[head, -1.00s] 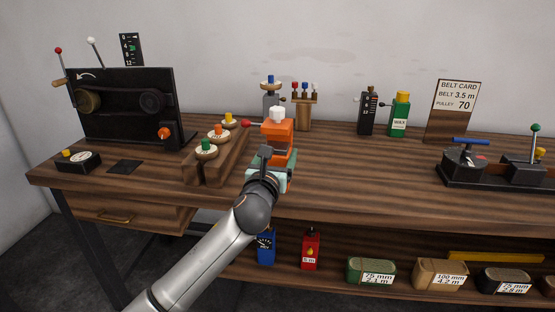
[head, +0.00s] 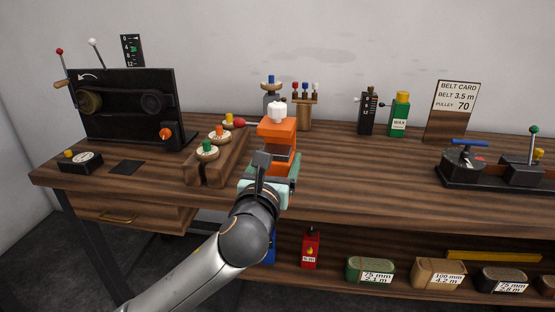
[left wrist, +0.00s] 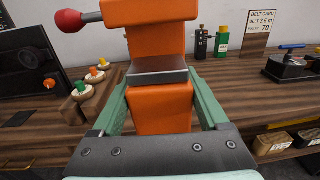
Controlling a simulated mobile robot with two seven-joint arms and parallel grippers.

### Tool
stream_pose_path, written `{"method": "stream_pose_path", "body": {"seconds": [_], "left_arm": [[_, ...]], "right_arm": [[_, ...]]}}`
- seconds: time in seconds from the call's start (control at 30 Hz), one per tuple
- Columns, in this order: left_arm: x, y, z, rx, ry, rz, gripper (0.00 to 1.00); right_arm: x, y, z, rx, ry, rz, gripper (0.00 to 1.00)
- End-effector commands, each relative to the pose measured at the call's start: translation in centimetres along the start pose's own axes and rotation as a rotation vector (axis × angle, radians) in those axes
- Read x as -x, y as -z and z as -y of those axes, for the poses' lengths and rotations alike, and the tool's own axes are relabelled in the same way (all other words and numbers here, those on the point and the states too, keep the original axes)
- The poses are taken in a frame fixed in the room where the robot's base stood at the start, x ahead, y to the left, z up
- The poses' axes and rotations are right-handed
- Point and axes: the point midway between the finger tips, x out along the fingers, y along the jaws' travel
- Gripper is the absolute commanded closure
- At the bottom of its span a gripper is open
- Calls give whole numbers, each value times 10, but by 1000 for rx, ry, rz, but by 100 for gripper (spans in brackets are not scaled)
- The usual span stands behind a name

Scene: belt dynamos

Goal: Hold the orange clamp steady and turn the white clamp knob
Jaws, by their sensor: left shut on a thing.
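The orange clamp (head: 276,130) is upright near the middle of the bench, with the white clamp knob (head: 276,110) on its top. A red ball handle (head: 239,123) on a grey rod sticks out to its left; it also shows in the left wrist view (left wrist: 69,21). My left gripper (head: 272,176) is shut on the clamp's lower orange body, with a pale green finger on each side in the left wrist view (left wrist: 160,105). The white knob is out of the left wrist view. The clamp's base is hidden behind my gripper. My right gripper is not in view.
A wooden rack (head: 218,162) with coloured knobs stands close left of the clamp. A black belt machine (head: 125,105) is farther left. A green wax bottle (head: 399,116) and a belt card (head: 455,100) stand behind right.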

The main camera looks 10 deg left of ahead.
Motion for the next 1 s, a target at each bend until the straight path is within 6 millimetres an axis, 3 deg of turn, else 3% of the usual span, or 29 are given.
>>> {"method": "stream_pose_path", "body": {"seconds": [0.17, 1.0], "left_arm": [[-3, -1, -1, 0, 0, 8, 100], [-60, 49, -12, -1, 0, 8, 100]], "right_arm": [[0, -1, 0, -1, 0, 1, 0], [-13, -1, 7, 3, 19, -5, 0]]}}
